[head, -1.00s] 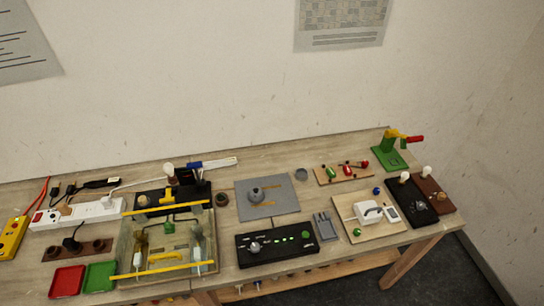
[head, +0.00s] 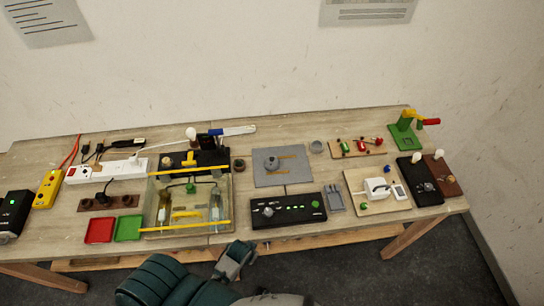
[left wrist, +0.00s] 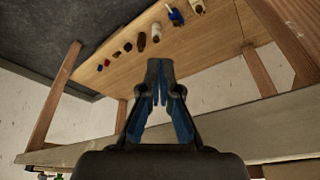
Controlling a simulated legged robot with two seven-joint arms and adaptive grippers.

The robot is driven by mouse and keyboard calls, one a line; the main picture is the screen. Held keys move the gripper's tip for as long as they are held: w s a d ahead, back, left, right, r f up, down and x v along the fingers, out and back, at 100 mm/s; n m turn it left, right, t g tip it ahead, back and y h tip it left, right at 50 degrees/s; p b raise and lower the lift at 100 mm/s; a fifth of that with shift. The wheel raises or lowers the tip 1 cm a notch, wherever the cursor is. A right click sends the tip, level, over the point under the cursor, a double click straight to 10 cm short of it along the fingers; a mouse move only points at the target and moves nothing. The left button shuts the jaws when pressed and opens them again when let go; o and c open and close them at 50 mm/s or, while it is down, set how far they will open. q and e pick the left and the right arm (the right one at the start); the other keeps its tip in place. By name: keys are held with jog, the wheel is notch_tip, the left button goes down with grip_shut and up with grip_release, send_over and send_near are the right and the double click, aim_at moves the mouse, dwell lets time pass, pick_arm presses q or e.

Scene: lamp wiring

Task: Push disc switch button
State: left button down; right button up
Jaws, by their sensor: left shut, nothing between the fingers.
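I cannot tell for sure which part is the disc switch. A grey square plate (head: 283,166) with a round dark grey knob (head: 271,162) lies mid-table in the head view. A black panel (head: 289,211) with a knob, green lights and a round green button (head: 315,204) is just in front of it. My left gripper (left wrist: 160,67) is shut and empty in the left wrist view, low by the table's underside and lower shelf, apart from these parts. In the head view my teal arm shows at the bottom; its fingertips cannot be made out. My right gripper is not in view.
A clear box (head: 187,206) with yellow bars stands left of the panel. Red (head: 99,230) and green (head: 128,228) trays are at the front left. A white power strip (head: 107,169) is behind. Several objects lie on the lower shelf (left wrist: 215,48).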

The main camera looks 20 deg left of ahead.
pick_arm(q)
notch_tip(320, 180, up, 12)
jog(key=p, duration=0.2)
jog(key=w+a+r+n, duration=0.1)
jog(key=w, duration=0.4)
jog(key=w+a+r+n+t, duration=0.1)
jog(key=w+a, duration=0.1)
jog(key=w, duration=0.3)
jog(key=w+a+r+n+t, duration=0.1)
jog(key=w+a, duration=0.1)
jog(key=w, duration=0.4)
jog(key=shift+a, duration=0.25)
jog(key=shift+n+t+h, duration=0.3)
jog(key=shift+n+t, duration=0.4)
jog(key=w, duration=0.2)
jog(key=w+a+r, duration=0.1)
jog(key=w, duration=0.2)
jog(key=w+a+r, duration=0.1)
jog(key=w, duration=0.1)
jog(key=shift+w, duration=0.25)
jog(key=w+r+n+t+h, duration=0.1)
jog(key=w+r, duration=0.2)
jog(key=w, duration=0.3)
jog(key=w+a+r+n+t, duration=0.1)
jog(key=w+r, duration=0.3)
jog(key=w, duration=0.3)
jog(key=shift+w+a+r+n+h, duration=0.15)
jog(key=shift+w+r+n+h, duration=0.15)
jog(key=shift+n+h, duration=0.1)
